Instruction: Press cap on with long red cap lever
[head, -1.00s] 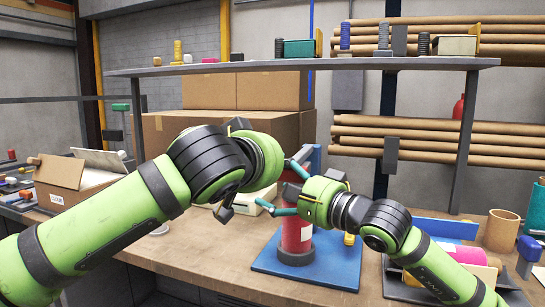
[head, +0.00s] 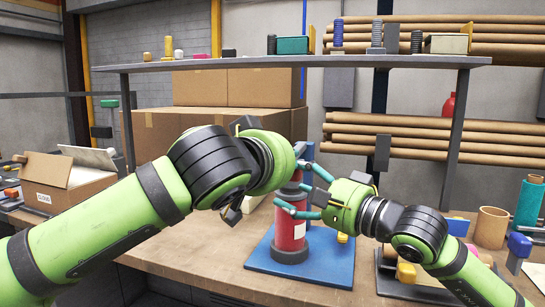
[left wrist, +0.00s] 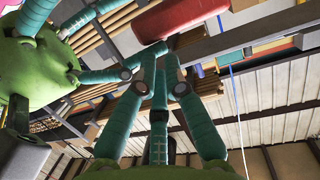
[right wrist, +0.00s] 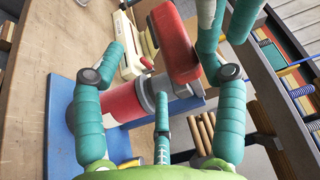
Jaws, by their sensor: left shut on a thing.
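A red cylinder (head: 291,228) with a white label stands upright on a blue base (head: 330,272). In the right wrist view the cylinder (right wrist: 122,103) lies sideways, with a grey top and a long red lever (right wrist: 172,42) beside it. My right gripper (head: 292,185) is open, its teal fingers spread by the upper cylinder. My left gripper (left wrist: 158,52) is shut at the red lever (left wrist: 193,45), above the cylinder. In the head view its fingers are mostly hidden behind its own wrist. The exact contact and the cap's seating are hidden.
A shelf (head: 220,64) with small parts spans the back. Cardboard boxes (head: 180,135) stand behind the arms. A cardboard tube (head: 491,228) and a teal roll (head: 527,203) stand at the right. The bench front (head: 190,262) is clear.

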